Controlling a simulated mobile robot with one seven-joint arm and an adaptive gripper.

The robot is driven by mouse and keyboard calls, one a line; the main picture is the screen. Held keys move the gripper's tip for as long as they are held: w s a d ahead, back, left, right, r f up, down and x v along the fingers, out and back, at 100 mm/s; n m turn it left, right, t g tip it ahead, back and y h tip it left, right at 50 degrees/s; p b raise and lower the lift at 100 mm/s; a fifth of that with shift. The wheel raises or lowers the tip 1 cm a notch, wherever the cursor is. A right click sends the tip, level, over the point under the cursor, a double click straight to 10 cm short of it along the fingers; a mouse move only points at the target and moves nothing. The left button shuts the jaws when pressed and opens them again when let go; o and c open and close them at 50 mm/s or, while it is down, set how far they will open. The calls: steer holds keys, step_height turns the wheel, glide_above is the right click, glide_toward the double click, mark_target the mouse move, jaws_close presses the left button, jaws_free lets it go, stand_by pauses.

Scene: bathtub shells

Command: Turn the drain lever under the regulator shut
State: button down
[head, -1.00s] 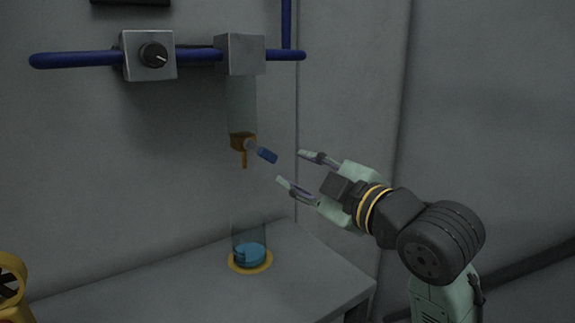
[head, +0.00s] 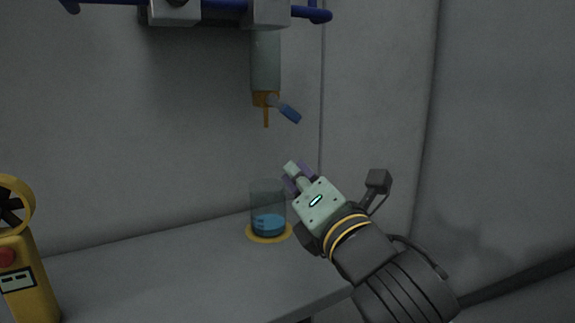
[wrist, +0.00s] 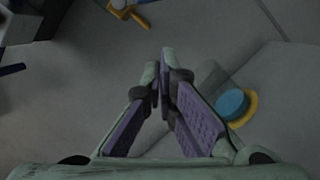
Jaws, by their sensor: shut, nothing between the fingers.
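The drain lever has a blue handle (head: 289,113) that points down and to the right from the brass drain fitting (head: 264,99). The fitting sits under the clear bowl (head: 264,62) of the regulator (head: 265,12). My gripper (head: 297,171) is shut and empty, below the lever and apart from it. In the wrist view my gripper (wrist: 161,68) shows its fingers together with nothing between them.
A clear beaker (head: 267,200) with blue liquid stands on a yellow disc (head: 250,238) on the grey bench (head: 150,282), close to the left of my gripper. A yellow device with a fan (head: 25,250) stands at the left. A blue pipe (head: 105,3) runs along the wall.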

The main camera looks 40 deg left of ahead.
mark_target(284, 109)
steer(key=w+a+r+n+p, duration=0.2)
steer(key=w+a+r+p, duration=0.2)
steer(key=p, duration=0.7)
steer(key=x, duration=0.4)
steer(key=shift+a+f, duration=0.15)
steer(key=shift+f, duration=0.05)
steer(key=shift+w+a+n, duration=0.1)
steer(key=shift+w+n, duration=0.15)
steer(key=shift+n, duration=0.15)
